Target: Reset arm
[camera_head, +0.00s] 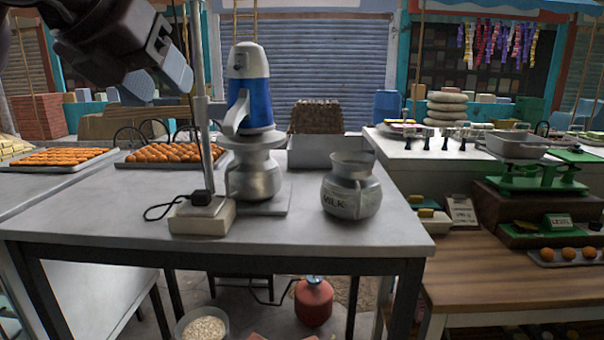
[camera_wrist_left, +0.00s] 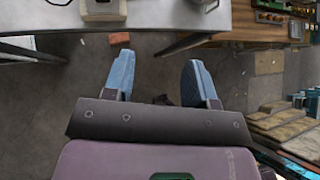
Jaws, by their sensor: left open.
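My left gripper (camera_head: 158,80) hangs at the upper left of the head view, raised above the tables. Its two pale blue fingers are apart. In the left wrist view the gripper (camera_wrist_left: 158,78) is also open, with nothing between the fingers and the floor beneath. My right gripper shows in neither view. A metal pot marked MILK (camera_head: 352,187) stands upright on the grey table (camera_head: 300,222), right of a blue and white machine (camera_head: 249,90). The machine sits over another metal pot (camera_head: 253,175). The left gripper is clear of both pots.
A stand with a white base (camera_head: 202,216) and a thin upright post is left of the machine. Trays of orange food (camera_head: 172,153) lie at the back left. A wooden counter (camera_head: 490,270) with a green scale (camera_head: 540,178) is at right. A red gas cylinder (camera_head: 313,301) stands below.

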